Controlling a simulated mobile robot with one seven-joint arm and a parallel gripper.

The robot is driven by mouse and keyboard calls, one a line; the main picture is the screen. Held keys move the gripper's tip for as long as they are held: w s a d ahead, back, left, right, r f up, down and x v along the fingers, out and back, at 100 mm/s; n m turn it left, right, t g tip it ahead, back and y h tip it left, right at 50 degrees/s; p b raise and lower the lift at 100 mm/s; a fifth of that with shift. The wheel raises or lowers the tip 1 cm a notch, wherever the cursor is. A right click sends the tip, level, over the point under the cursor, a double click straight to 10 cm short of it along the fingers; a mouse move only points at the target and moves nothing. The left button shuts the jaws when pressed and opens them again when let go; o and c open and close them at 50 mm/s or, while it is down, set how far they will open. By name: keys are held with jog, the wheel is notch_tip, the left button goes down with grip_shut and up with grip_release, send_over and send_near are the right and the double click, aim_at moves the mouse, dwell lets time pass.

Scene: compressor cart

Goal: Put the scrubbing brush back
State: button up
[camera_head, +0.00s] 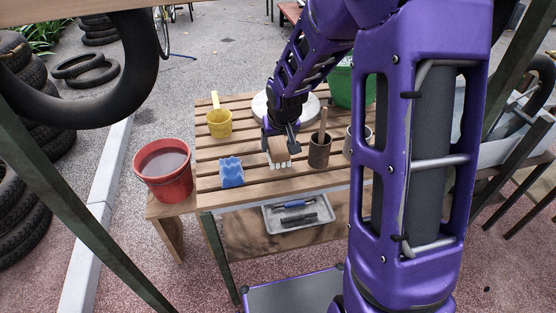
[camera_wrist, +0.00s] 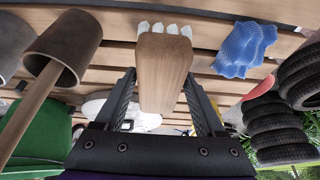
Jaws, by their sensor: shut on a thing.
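The scrubbing brush (camera_head: 279,151) has a wooden block and white bristle tufts. My gripper (camera_head: 279,138) is shut on it above the slatted wooden table (camera_head: 247,177). In the wrist view the brush (camera_wrist: 163,75) sits between the two fingers of my gripper (camera_wrist: 163,100), with its white tufts at the far end. In the head view the tufts point down toward the slats; I cannot tell whether they touch.
A brown cup with a wooden handle (camera_head: 320,152) stands just right of the brush. A green bucket (camera_head: 342,87) stands behind. A grey tray (camera_head: 297,216) is on the lower shelf.

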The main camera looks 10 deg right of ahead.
jog(key=shift+f+b, duration=0.5)
jog(key=shift+f, duration=1.6)
jog(key=shift+f, duration=0.25)
jog(key=o, duration=1.3)
jog(key=shift+r, duration=0.1)
jog(key=shift+r, duration=0.1)
jog(key=shift+r, duration=0.3)
jog(key=p+v, duration=0.3)
jog(key=v, duration=0.8)
jog(key=shift+s+r, duration=0.25)
jog(key=shift+s, duration=0.05)
